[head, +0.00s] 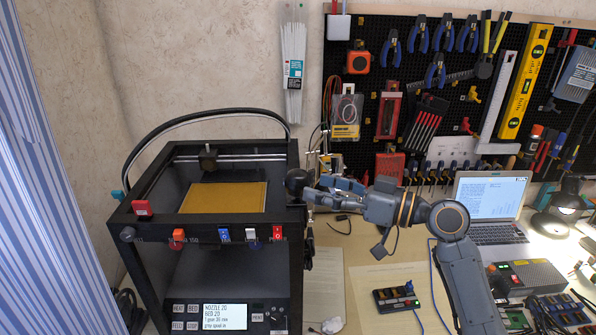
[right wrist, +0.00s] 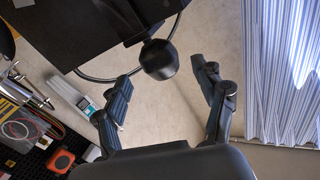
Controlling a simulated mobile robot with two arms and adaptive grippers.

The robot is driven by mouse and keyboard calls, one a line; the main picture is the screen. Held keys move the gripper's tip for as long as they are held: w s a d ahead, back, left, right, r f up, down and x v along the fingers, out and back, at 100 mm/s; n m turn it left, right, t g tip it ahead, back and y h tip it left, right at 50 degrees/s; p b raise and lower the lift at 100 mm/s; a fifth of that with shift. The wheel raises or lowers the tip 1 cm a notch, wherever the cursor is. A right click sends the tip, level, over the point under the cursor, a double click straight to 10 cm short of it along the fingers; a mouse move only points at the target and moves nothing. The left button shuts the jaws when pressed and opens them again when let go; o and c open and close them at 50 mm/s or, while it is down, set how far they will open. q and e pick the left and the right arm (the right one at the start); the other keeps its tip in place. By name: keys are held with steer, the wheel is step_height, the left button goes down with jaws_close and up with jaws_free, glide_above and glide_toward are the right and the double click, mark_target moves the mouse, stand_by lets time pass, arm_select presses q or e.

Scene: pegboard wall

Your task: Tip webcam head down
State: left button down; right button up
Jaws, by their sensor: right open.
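The webcam head (head: 297,180) is a dark round ball at the right front edge of the 3D printer's frame in the head view. In the right wrist view the webcam head (right wrist: 158,58) lies between and slightly beyond my fingertips. My right gripper (head: 318,190) reaches in from the right, close to the webcam head. It also shows in the right wrist view (right wrist: 161,76), with its two fingers spread and nothing held. A gap shows between the fingers and the head there. My left gripper is not in view.
The black 3D printer (head: 140,250) with a yellow bed (head: 225,197) stands at left. A laptop (head: 489,205), a desk lamp (head: 556,215) and small parts fill the bench's right. The tool-hung pegboard (head: 440,100) is behind. A striped curtain (head: 45,180) hangs at far left.

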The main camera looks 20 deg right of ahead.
mark_target(310, 186)
steer(key=p+x, duration=0.1)
steer(key=x, duration=0.3)
steer(key=shift+w+a+r, duration=0.15)
steer(key=shift+w+a+p, duration=0.4)
